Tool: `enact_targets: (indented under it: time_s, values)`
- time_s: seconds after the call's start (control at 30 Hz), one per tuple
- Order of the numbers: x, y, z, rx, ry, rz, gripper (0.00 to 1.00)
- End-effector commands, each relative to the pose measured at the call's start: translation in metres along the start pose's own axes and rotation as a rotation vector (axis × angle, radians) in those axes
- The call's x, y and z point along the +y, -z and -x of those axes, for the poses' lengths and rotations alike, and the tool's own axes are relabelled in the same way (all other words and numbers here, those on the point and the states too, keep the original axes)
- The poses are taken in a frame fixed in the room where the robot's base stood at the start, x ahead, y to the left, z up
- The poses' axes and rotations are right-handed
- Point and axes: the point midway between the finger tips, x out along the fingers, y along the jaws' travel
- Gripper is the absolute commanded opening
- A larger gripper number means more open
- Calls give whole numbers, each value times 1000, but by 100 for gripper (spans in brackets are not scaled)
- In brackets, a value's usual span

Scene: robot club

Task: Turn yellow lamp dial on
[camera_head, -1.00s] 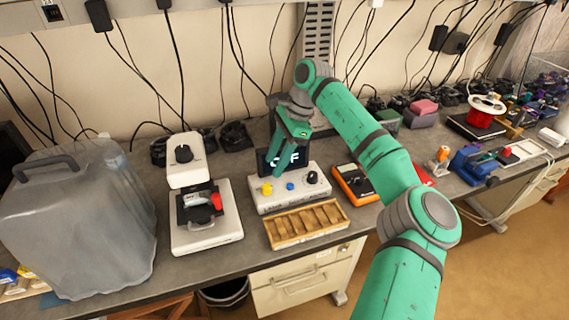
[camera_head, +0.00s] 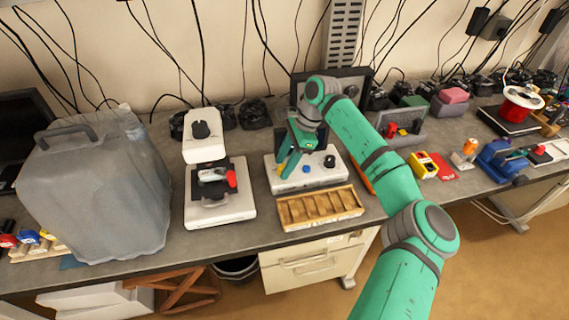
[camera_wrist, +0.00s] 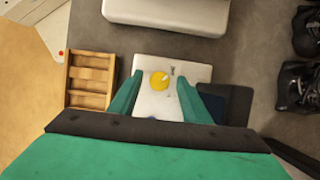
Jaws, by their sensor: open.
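The white lamp control box (camera_head: 313,180) stands on the grey bench with a blue dial (camera_head: 306,169) and a black dial (camera_head: 330,161) on its top. The yellow dial (camera_wrist: 159,81) shows in the wrist view, with a pale pointer mark on it. My green gripper (camera_head: 287,166) points down over the left end of the box and mostly hides the yellow dial in the head view. In the wrist view, its open fingers (camera_wrist: 160,83) stand on either side of the yellow dial, with a gap on both sides. I cannot tell how far above it they are.
A wooden compartment tray (camera_head: 320,208) lies in front of the box. A white microscope-like device (camera_head: 221,207) stands to the left, beside a large grey container (camera_head: 95,195). A yellow and red item (camera_head: 425,165) lies to the right.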

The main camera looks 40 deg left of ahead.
Motion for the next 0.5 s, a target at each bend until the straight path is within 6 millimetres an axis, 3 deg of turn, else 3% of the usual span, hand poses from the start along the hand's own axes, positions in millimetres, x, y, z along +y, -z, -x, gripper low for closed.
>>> enact_targets:
  time_s: [0.33, 0.5]
  values:
    - [0, 0, -3, 0, 0, 0, 41]
    - [0, 0, -3, 0, -1, 1, 3]
